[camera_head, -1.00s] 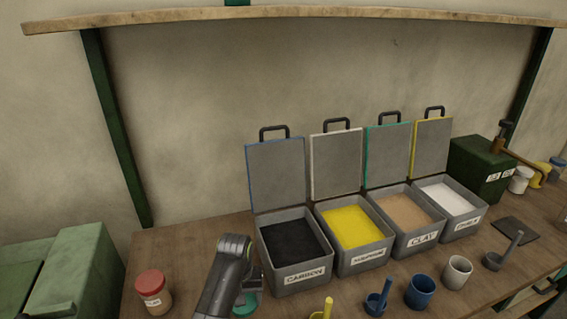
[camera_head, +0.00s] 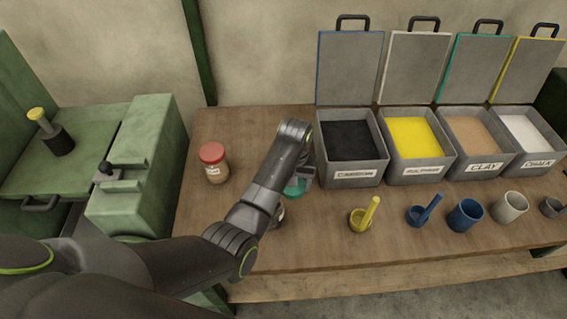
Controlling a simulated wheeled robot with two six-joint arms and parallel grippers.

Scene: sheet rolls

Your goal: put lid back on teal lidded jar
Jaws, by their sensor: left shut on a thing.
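My left arm reaches in from the lower left, and my left gripper (camera_head: 297,180) points down at the table in front of the black-filled bin. It is shut on a teal round piece, which looks like the teal lid (camera_head: 294,189); the wrist hides part of it. I cannot tell whether the lid touches the table. A small pale, rounded thing (camera_head: 279,214), perhaps the jar body, shows just nearer than the lid, mostly hidden behind my forearm. My right gripper is out of view.
A red-lidded jar (camera_head: 213,162) stands to the left. Grey bins with raised lids, such as the carbon bin (camera_head: 352,176), line the back right. A yellow mortar (camera_head: 360,221), blue mortar (camera_head: 421,216), blue cup (camera_head: 465,217) and pale cup (camera_head: 510,207) stand along the front.

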